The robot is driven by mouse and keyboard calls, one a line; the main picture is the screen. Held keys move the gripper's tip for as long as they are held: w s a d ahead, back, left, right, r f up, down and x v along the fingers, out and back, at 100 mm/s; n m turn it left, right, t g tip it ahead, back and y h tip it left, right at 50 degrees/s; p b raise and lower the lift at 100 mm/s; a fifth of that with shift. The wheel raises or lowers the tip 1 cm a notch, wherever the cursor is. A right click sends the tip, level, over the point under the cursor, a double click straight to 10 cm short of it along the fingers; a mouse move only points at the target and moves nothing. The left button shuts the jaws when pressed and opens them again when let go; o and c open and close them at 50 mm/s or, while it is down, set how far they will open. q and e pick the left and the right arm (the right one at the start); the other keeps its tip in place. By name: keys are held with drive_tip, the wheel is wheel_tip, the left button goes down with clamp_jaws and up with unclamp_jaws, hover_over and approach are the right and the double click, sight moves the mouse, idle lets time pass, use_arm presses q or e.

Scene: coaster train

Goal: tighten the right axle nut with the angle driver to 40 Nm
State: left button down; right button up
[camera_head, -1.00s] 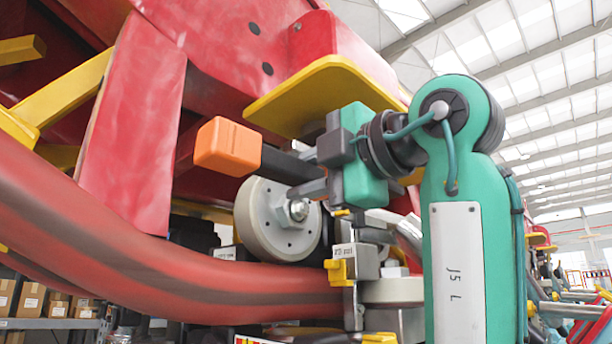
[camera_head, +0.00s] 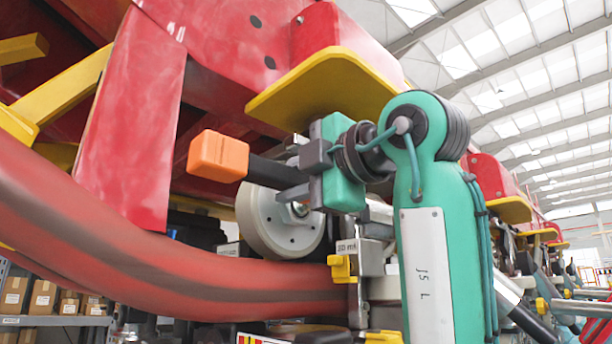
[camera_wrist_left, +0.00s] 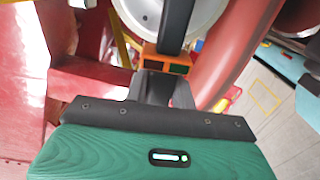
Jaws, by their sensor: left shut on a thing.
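The angle driver (camera_head: 217,156) has an orange block end and a dark bar-like body. My left gripper (camera_head: 288,170) comes in from the right and is shut on that dark body, with the orange end sticking out to the left. In the left wrist view the fingers (camera_wrist_left: 165,88) hold the driver's dark bar (camera_wrist_left: 178,25), with orange at the grip. Behind and below is a pale grey wheel (camera_head: 265,225). The axle nut (camera_head: 300,209) at its hub is partly hidden by a finger. I cannot tell whether the driver touches the nut. My right gripper is out of view.
A yellow plate (camera_head: 325,90) hangs just above the gripper. A red rail tube (camera_head: 180,280) runs below the wheel. A yellow clamp (camera_head: 342,268) and a labelled grey block (camera_head: 370,258) sit below right. Red car body panels fill the upper left.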

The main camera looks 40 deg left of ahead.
use_arm(q)
drive_tip(key=shift+a+r, duration=0.1)
drive_tip(key=shift+a, duration=0.55)
drive_tip(key=shift+s, duration=0.25)
drive_tip(key=shift+a+r, duration=0.1)
drive_tip(key=shift+a, duration=1.1)
idle(3.1)
drive_tip(key=shift+d, duration=0.2)
drive_tip(key=shift+s+d, duration=0.1)
drive_tip(key=shift+d, duration=1.9)
drive_tip(key=shift+a, duration=0.15)
